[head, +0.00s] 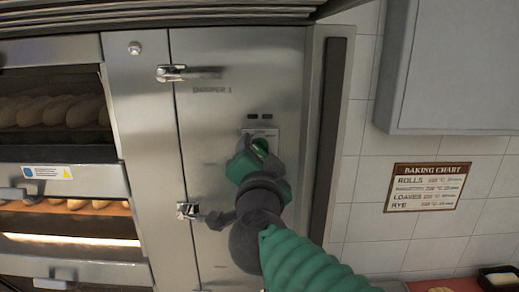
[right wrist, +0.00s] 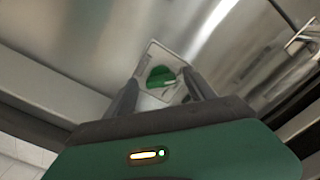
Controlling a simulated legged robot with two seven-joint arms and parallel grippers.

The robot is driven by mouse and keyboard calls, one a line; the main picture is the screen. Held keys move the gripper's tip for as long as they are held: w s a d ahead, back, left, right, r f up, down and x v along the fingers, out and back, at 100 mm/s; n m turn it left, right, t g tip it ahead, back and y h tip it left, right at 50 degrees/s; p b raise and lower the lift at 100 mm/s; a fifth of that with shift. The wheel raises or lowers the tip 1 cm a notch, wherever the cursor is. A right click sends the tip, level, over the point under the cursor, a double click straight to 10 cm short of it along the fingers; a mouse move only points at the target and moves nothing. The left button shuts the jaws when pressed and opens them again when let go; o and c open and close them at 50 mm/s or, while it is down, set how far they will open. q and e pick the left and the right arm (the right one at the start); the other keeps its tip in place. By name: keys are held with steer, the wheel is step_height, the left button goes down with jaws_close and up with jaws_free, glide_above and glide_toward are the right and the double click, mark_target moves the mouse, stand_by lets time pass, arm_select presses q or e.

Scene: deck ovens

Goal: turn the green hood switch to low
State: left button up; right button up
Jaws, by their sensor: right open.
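The green hood switch (right wrist: 161,77) is a round green knob on a pale plate (right wrist: 152,52), mounted on the steel oven panel. My right gripper (head: 257,158) is open in front of the switch. In the right wrist view its two fingers (right wrist: 162,92) stand on either side of the knob; I cannot tell whether they touch it. The knob's exact setting is unclear. My left gripper is not in view.
Damper handles (head: 187,73) and (head: 188,211) stick out from the steel panel, above and below the switch. Ovens with loaves (head: 55,112) are at left. A dark vertical strip (head: 331,130) edges the panel. A baking chart (head: 427,187) and grey cabinet (head: 455,70) are at right.

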steer(key=shift+r, duration=0.1)
steer(key=shift+s, duration=0.1)
steer(key=shift+c, duration=1.1)
steer(key=c, duration=1.2)
steer(key=shift+o, duration=0.2)
steer(key=shift+m, duration=0.3)
steer(key=m+b, duration=0.1)
steer(key=m, duration=0.3)
steer(key=shift+m+b, duration=0.6)
steer(key=shift+m, duration=1.4)
steer(key=shift+f, duration=0.2)
